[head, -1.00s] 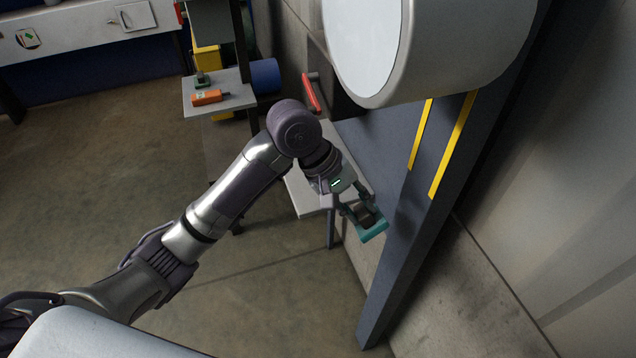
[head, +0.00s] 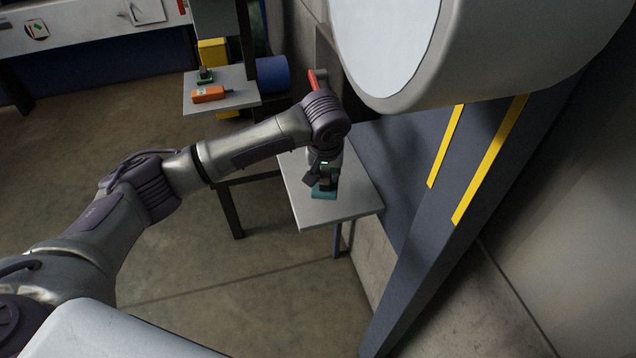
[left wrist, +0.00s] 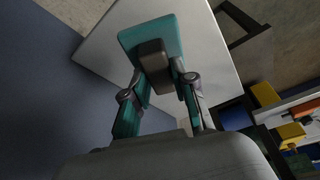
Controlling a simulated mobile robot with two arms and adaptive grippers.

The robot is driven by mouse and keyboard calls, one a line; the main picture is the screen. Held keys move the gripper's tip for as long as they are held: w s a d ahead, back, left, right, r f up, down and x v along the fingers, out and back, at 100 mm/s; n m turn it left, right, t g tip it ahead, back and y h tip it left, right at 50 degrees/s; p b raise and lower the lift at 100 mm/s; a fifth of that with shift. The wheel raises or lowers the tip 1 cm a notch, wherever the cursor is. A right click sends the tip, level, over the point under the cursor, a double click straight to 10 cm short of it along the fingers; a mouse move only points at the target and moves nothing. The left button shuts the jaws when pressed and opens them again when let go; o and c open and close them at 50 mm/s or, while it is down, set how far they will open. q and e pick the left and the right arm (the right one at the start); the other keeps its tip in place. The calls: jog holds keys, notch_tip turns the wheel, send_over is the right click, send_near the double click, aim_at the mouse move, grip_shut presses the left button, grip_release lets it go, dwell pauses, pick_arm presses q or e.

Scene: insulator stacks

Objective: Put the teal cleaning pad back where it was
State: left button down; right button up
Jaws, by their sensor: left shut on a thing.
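The teal cleaning pad (head: 324,193) is in my left gripper (head: 322,180), over the white shelf (head: 352,206) beside the dark blue panel. In the left wrist view the pad (left wrist: 152,35) shows as a teal plate with a dark grip block (left wrist: 154,66). My left gripper (left wrist: 158,82) is shut on that block, with the white shelf top (left wrist: 205,50) beyond. I cannot tell whether the pad touches the shelf or hangs just above it. My right gripper is not in view.
A smaller shelf (head: 240,98) to the left holds an orange device (head: 208,95) and a small dark-green item (head: 205,75). A red handle (head: 312,80) is behind my arm. A large white cylinder (head: 450,45) hangs at upper right. The shelf's front right is bare.

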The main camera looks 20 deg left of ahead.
aim_at(318, 185)
pick_arm(q)
jog(key=shift+w+a+f, duration=0.2)
jog(key=shift+a+f, duration=0.2)
jog(key=shift+a, duration=0.3)
jog(key=shift+w+a+f, duration=0.1)
jog(key=shift+a+f, duration=0.2)
jog(key=shift+f, duration=0.2)
notch_tip(318, 185, down, 4)
jog(key=shift+r, duration=0.2)
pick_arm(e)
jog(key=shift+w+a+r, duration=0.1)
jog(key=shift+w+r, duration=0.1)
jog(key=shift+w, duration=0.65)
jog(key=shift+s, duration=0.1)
pick_arm(q)
jog(key=c, duration=0.9)
grip_release()
jog(key=shift+c, duration=0.2)
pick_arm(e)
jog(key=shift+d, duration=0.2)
